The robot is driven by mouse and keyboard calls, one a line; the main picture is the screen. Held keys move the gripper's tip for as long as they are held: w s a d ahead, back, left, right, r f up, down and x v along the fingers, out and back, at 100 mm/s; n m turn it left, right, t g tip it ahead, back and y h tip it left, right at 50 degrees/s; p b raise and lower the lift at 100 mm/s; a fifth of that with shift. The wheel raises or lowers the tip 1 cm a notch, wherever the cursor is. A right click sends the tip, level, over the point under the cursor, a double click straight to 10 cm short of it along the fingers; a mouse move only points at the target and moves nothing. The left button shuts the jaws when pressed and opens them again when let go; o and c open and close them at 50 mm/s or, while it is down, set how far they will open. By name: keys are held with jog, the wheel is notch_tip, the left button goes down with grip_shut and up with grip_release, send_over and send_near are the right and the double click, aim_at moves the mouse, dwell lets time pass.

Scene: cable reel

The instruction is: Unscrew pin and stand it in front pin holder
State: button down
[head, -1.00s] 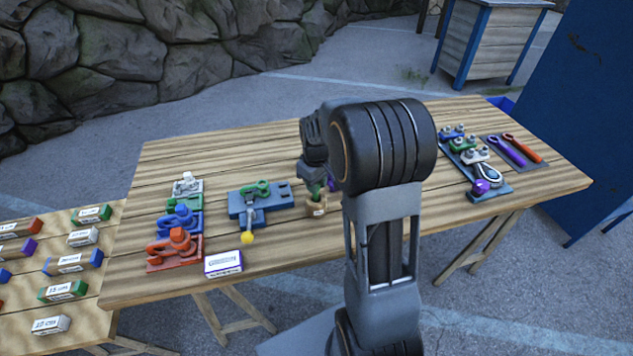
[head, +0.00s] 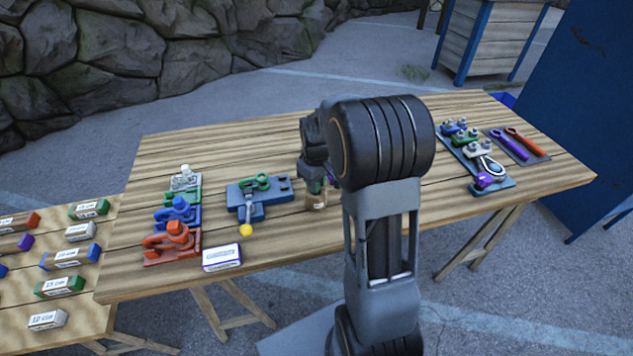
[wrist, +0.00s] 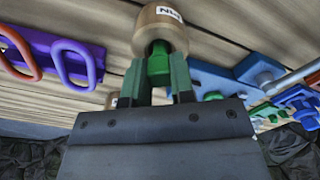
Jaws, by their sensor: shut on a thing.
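My gripper (wrist: 158,78) is shut on a green pin (wrist: 158,66), which sits between its two fingers in the wrist view. The pin's far end is at the dark opening of a round wooden pin holder (wrist: 160,28) with a white label; how deep it is in cannot be told. In the head view this holder (head: 316,200) stands on the table under my gripper (head: 314,182), partly hidden by my arm. The green shackle (head: 262,181) lies on the blue block (head: 240,192) to the left.
Red (head: 172,243) and blue (head: 176,212) shackles stand on plates at the left, with a white box (head: 222,257) in front. More fittings and two wrenches (head: 512,144) lie at the right. A second labelled object (wrist: 113,100) shows behind my finger. The table's back is clear.

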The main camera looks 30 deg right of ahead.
jog(key=shift+f+b, duration=0.4)
jog(key=shift+f, duration=0.2)
jog(key=c, duration=0.9)
grip_release()
jog(key=shift+r, duration=0.15)
notch_tip(320, 180, up, 14)
jog(key=shift+f, duration=0.15)
jog(key=s+a+f+m+t, duration=0.1)
jog(key=s+a, duration=0.2)
jog(key=s, duration=0.2)
jog(key=s+a+f+m+t, duration=0.1)
jog(key=s+a, duration=0.2)
jog(key=s, duration=0.2)
jog(key=s+a+f+m+t, duration=0.1)
jog(key=s+a+m, duration=0.1)
jog(key=s, duration=0.4)
jog(key=shift+a+t, duration=0.4)
jog(key=shift+a, duration=0.35)
